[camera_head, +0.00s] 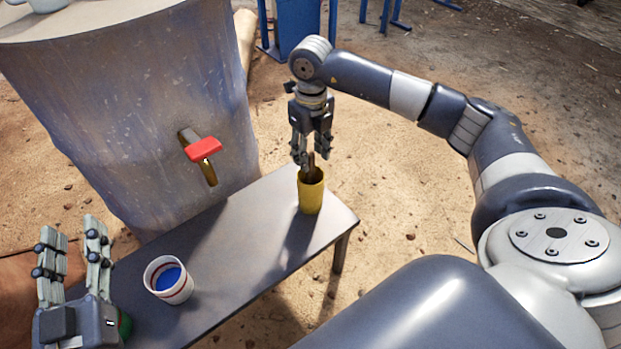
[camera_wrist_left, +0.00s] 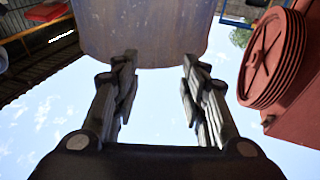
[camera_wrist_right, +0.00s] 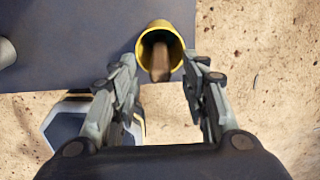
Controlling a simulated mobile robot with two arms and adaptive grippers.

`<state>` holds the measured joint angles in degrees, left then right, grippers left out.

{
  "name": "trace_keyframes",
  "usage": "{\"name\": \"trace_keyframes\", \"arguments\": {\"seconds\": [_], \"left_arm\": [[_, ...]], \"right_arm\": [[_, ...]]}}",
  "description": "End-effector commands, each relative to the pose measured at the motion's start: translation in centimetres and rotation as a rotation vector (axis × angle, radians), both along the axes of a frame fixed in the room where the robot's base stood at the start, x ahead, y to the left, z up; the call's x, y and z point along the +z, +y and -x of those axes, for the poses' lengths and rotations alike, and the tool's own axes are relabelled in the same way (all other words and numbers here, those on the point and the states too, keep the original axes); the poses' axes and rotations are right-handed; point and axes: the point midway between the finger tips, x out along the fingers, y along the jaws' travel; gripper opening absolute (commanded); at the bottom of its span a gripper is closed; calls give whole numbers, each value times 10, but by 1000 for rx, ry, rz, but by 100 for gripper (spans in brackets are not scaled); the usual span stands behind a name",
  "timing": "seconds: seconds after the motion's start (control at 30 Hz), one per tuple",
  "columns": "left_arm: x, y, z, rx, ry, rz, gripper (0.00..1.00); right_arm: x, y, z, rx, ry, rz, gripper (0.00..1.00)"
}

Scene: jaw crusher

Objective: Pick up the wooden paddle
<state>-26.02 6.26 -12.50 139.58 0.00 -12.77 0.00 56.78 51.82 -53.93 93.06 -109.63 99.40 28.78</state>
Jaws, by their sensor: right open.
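The wooden paddle (camera_head: 311,161) stands in a yellow cup (camera_head: 311,194) near the far right end of the bench. Only its upper end shows above the rim. In the right wrist view the brown paddle (camera_wrist_right: 160,62) points up out of the yellow cup (camera_wrist_right: 146,42). My right gripper (camera_head: 312,160) is directly above the cup, fingers pointing down. Its fingers (camera_wrist_right: 165,95) are open on either side of the paddle's line, with nothing clearly between them gripped. My left gripper (camera_head: 72,240) is open and empty at the lower left, fingers pointing up. Its open fingers also show in the left wrist view (camera_wrist_left: 157,90).
A narrow grey bench (camera_head: 235,240) carries the yellow cup and a white cup with blue contents (camera_head: 168,280). A large metal barrel (camera_head: 130,110) with a red-handled tap (camera_head: 203,149) stands behind it. A green object (camera_head: 125,323) is partly hidden by my left gripper.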

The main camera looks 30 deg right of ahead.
Motion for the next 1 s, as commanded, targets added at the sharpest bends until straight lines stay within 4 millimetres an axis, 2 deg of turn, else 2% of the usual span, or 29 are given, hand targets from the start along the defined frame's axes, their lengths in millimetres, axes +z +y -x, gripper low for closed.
{"name": "trace_keyframes", "arguments": {"seconds": [0.17,0.6,0.8,1.0], "left_arm": [[12,-1,2,-4,-66,18,40],[79,-2,33,-25,-438,122,40],[90,-1,41,-29,-501,140,40],[90,-1,42,-29,-502,141,40]], "right_arm": [[-8,0,-1,1,0,-1,42],[-47,-1,-4,0,0,-1,42],[-53,-1,-4,0,0,-1,42],[-53,-1,-4,1,0,-1,42]]}}
